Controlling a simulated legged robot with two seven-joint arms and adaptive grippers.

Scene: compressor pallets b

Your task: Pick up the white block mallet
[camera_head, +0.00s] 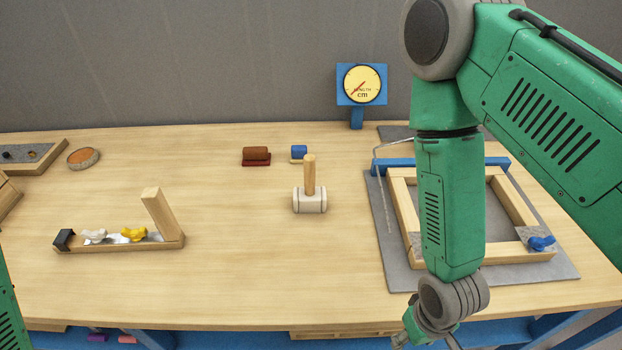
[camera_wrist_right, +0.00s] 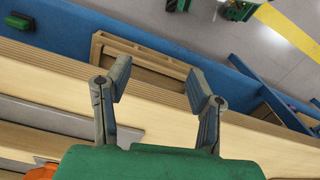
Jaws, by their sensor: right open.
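The white block mallet (camera_head: 310,200) stands on the wooden table near its middle in the head view. Its pale head rests on the table and its wooden handle points up. My right arm comes in from the right, and its wrist is at the table's front edge, to the right of and nearer than the mallet. The right gripper (camera_wrist_right: 158,80) is open and empty in the right wrist view, above the table's edge. The mallet is not in the wrist view. Only a bit of my left arm shows at the left edge of the head view; its gripper is out of sight.
A wooden frame (camera_head: 400,205) on a grey mat (camera_head: 565,272) lies right, partly behind my right arm. A wooden fixture (camera_head: 120,246) with white and yellow clamps is left. A brown block (camera_head: 256,155) and a blue-topped block (camera_head: 298,152) lie behind the mallet. A gauge (camera_head: 362,85) stands behind.

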